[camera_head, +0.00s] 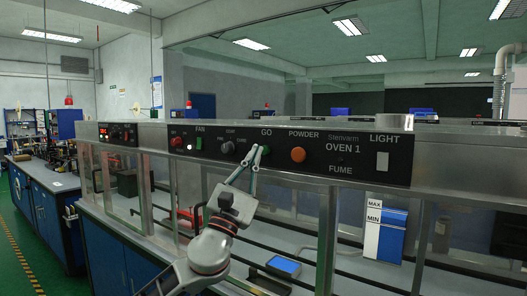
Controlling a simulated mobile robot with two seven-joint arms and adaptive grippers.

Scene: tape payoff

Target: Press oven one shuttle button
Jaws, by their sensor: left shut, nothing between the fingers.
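The black control panel (325,160) of oven 1 runs along the upper front edge of the bench enclosure. It carries the labels FAN, GO, POWDER, OVEN 1, FUME and LIGHT; I cannot read a shuttle label. My right gripper is not in view.
A white light switch (382,161) is at the panel's right end. A red button (177,143) and a green switch (199,143) are at the left. Metal posts (327,240) stand below the panel. A blue-and-white container (391,236) marked MAX and MIN stands at the right.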

